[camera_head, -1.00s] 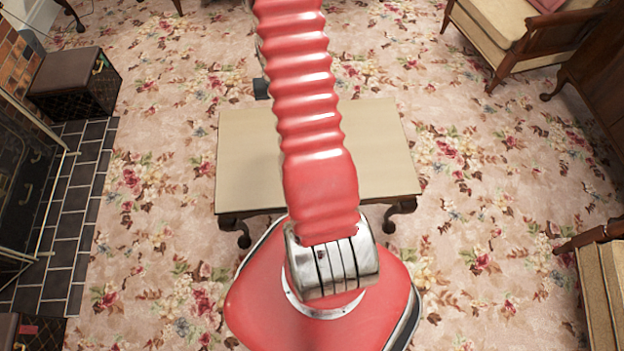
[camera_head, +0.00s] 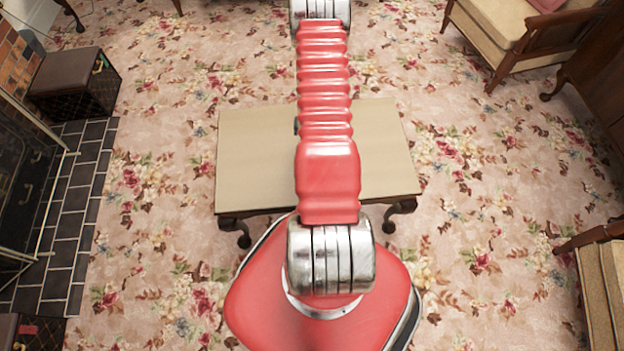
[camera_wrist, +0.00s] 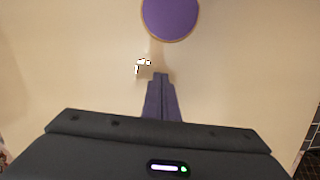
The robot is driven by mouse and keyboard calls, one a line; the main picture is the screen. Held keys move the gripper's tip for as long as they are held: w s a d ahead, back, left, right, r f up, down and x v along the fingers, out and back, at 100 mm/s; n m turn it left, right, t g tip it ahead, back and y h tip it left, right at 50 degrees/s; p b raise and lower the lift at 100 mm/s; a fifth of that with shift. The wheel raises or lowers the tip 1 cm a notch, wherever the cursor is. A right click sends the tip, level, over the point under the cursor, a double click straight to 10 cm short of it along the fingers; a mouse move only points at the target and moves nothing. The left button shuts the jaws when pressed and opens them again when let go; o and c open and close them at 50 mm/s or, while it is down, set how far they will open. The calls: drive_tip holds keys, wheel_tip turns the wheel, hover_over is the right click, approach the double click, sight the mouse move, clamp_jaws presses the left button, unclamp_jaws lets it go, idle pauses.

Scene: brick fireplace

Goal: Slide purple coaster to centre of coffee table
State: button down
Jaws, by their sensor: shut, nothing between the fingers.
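The purple coaster (camera_wrist: 170,18) is round with a thin light rim and lies on the coffee table near the top edge of the wrist view, partly cut off there. My gripper (camera_wrist: 161,76) is shut and empty; its fingertips point toward the coaster, with a gap of bare tabletop between them in the picture. I cannot tell its exact height above the table. The coffee table (camera_head: 250,160) is beige with dark curved legs. In the head view my arm covers its middle strip, and neither the coaster nor the gripper can be made out there.
A dark box-like stool (camera_head: 75,85) stands by the tiled hearth (camera_head: 75,190) at left. A wooden armchair (camera_head: 520,40) is at the upper right, and part of another seat (camera_head: 605,290) is at lower right. Floral carpet lies open around the table.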

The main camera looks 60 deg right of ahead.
drive_tip(key=shift+a, duration=0.15)
drive_tip(key=s+a, duration=0.2)
drive_tip(key=a, duration=0.1)
drive_tip(key=s+a, duration=0.2)
drive_tip(key=a, duration=0.1)
drive_tip(key=s+a, duration=0.2)
drive_tip(key=a, duration=0.2)
drive_tip(key=shift+s, duration=0.25)
drive_tip(key=shift+f, duration=0.85)
drive_tip(key=shift+w+d, duration=0.15)
drive_tip(key=shift+w, duration=0.05)
